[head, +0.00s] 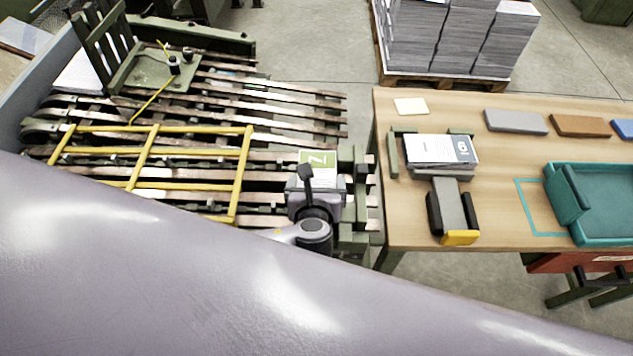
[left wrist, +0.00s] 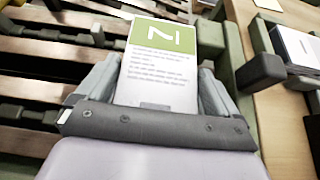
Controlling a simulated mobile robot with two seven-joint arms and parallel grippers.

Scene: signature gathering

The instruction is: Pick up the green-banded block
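The green-banded block (head: 319,158) is a white paper-topped block with a green band and a white mark. It lies at the right end of the slatted conveyor. In the left wrist view the block (left wrist: 160,72) sits between the fingers of my left gripper (left wrist: 157,85), one finger along each side. Its near end is hidden by the gripper body. Whether the fingers press on it is not clear. In the head view my left gripper (head: 317,186) is over the block's near part. My right gripper is not in view.
Green stop posts (head: 352,190) stand right of the block. A yellow frame (head: 150,157) lies on the conveyor. The wooden table (head: 500,215) holds another paper stack (head: 435,150), a yellow-ended clamp (head: 458,237) and a teal tray (head: 555,205). A pallet of paper stands behind.

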